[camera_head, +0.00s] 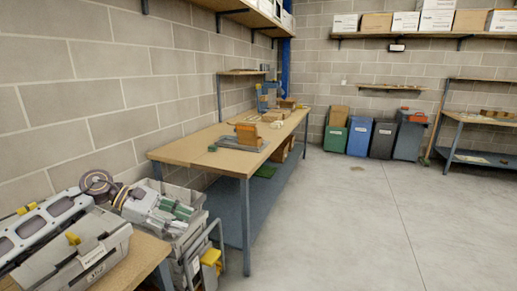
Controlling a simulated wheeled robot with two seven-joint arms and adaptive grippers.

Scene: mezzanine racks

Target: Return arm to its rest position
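No object can be seen held. My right arm and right gripper do not show.
A grey toolbox (78,262) stands on a wooden bench at the lower left, against the block wall. A long workbench (190,152) runs along the wall. Several bins, including a blue bin (358,138), stand at the back. The concrete floor (370,220) on the right is clear.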

